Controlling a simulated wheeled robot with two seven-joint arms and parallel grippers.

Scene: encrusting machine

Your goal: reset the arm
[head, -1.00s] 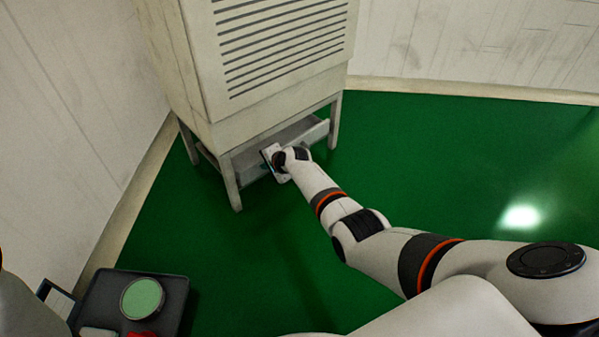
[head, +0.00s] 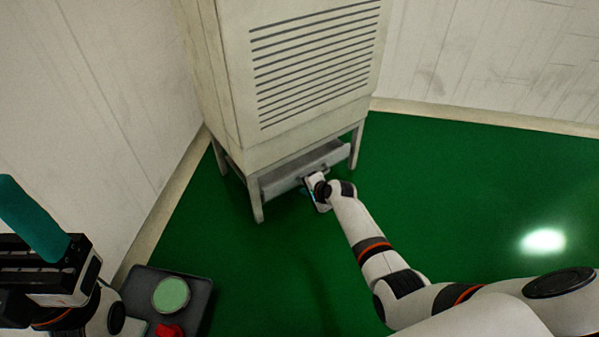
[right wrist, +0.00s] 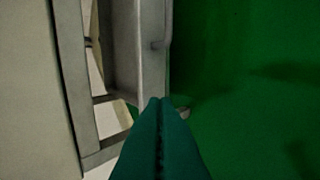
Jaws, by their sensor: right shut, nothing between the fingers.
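My right gripper (head: 308,188) is low in front of the grey drawer (head: 283,183) under the vented machine cabinet (head: 230,110). In the right wrist view its teal fingers (right wrist: 158,103) are pressed together with nothing between them. Their tips appear close to the drawer's edge (right wrist: 152,60); I cannot tell whether they touch it. The drawer is partly open, with some of its inside showing. My left gripper (head: 35,222) is at the left edge of the head view, with a teal finger raised; its opening cannot be made out.
A dark tray (head: 200,300) at the lower left holds a round green-topped item (head: 171,295) and a red item (head: 168,331). The machine stands on legs near the pale walls.

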